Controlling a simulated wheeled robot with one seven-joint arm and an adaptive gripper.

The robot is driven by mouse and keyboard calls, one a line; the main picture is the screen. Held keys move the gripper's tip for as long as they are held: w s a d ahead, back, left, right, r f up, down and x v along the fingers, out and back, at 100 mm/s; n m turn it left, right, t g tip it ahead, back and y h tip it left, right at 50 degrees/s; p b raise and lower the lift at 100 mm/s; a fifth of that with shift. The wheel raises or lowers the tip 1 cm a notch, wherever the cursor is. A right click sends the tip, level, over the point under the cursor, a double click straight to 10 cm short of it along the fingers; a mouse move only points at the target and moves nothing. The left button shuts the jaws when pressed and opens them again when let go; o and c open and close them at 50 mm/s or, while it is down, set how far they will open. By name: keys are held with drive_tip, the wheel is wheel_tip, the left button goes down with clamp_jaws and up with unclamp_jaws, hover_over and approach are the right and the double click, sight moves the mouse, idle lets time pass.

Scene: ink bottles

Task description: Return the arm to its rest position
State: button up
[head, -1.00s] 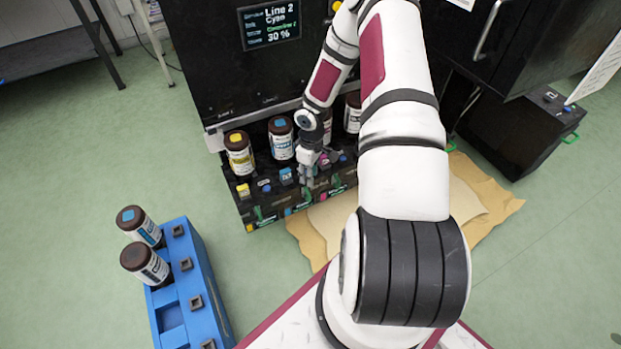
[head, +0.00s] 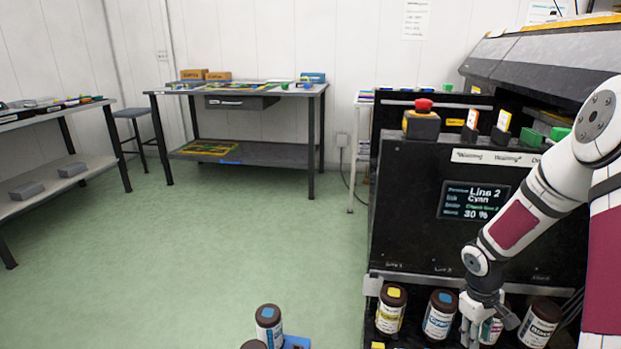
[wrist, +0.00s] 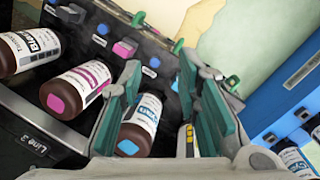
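My gripper (head: 474,335) is in front of the machine's bottle row, partly cut off by the bottom edge of the head view. In the wrist view my gripper (wrist: 168,90) has its green-padded fingers apart with nothing held between them. A cyan-labelled bottle (wrist: 143,118) lies behind and between the fingers there; it stands left of my gripper in the head view (head: 440,315). A magenta-capped bottle (wrist: 78,85) is left of the fingers. My arm reaches in from the right of the head view.
A yellow-labelled bottle (head: 391,308) and a black-labelled bottle (head: 541,322) stand in the same row. The machine display (head: 475,201) reads Line 2 Cyan, 30 %. A blue rack (wrist: 288,92) with a bottle is at the right. Green floor is open left of the machine.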

drive_tip(key=s+a+r+m+h, duration=0.1)
drive_tip(key=s+a+r, duration=0.2)
drive_tip(key=r, duration=0.5)
drive_tip(key=s+a+r+m, duration=0.1)
drive_tip(key=s+a+r, duration=0.15)
drive_tip(key=r, duration=0.45)
drive_tip(key=s+a+r+h, duration=0.1)
drive_tip(key=s+a+r, duration=0.25)
drive_tip(key=r, duration=0.45)
drive_tip(key=s+a+r+m+t+y, duration=0.15)
drive_tip(key=s+a+r, duration=0.25)
drive_tip(key=s+a, duration=0.5)
drive_tip(key=s+a+r+y, duration=0.3)
drive_tip(key=s+a, duration=0.4)
drive_tip(key=s, duration=0.4)
wheel_tip(320, 180, up, 33)
drive_tip(key=d+t+p, duration=0.1)
drive_tip(key=t+p, duration=0.2)
drive_tip(key=p, duration=2.8)
drive_tip(key=shift+t, duration=0.35)
drive_tip(key=shift+n, duration=0.25)
